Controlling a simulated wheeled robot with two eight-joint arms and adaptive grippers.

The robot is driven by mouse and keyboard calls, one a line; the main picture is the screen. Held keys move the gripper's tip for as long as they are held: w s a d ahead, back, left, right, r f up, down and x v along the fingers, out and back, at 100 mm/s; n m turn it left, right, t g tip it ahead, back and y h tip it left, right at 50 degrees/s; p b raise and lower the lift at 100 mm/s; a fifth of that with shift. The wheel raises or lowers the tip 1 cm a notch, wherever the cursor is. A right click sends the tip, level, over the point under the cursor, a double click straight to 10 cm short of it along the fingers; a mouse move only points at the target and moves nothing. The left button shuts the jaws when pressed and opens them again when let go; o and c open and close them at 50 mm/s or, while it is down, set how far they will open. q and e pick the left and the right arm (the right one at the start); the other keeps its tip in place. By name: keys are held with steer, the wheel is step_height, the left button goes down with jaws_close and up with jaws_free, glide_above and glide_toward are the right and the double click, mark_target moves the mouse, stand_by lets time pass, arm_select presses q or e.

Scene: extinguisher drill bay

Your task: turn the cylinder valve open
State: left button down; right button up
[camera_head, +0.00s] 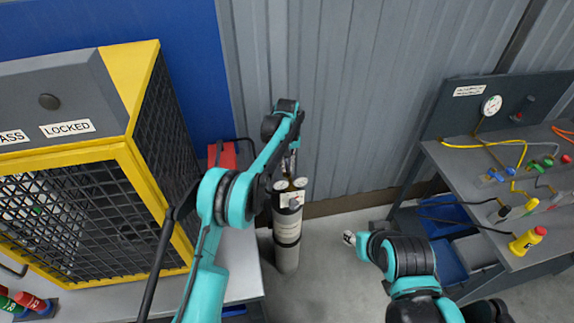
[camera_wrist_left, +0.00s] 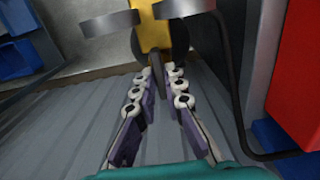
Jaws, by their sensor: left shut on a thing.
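The grey cylinder (camera_head: 287,232) stands upright on the floor against the corrugated wall. Its brass valve body with two round gauges (camera_head: 280,185) sits at the top. My left gripper (camera_head: 290,168) reaches the valve from above. In the left wrist view the two purple-padded fingers (camera_wrist_left: 157,88) close in on a dark stem and knob (camera_wrist_left: 158,62) in front of the yellow brass body (camera_wrist_left: 157,28). The fingers are shut on this valve part, whose exact contact is partly hidden. My right gripper (camera_head: 350,238) is small and partly hidden at the end of its folded arm, away from the cylinder.
A yellow-framed mesh cage (camera_head: 128,150) with a LOCKED label stands on the left. A red object (camera_head: 222,155) is beside it. A dark hose (camera_wrist_left: 222,105) curves near the valve.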

mark_target(287, 167)
arm_select(q)
steer(key=c, duration=1.6)
jaws_free()
step_height(287, 167, up, 12)
steer(key=shift+r, duration=0.1)
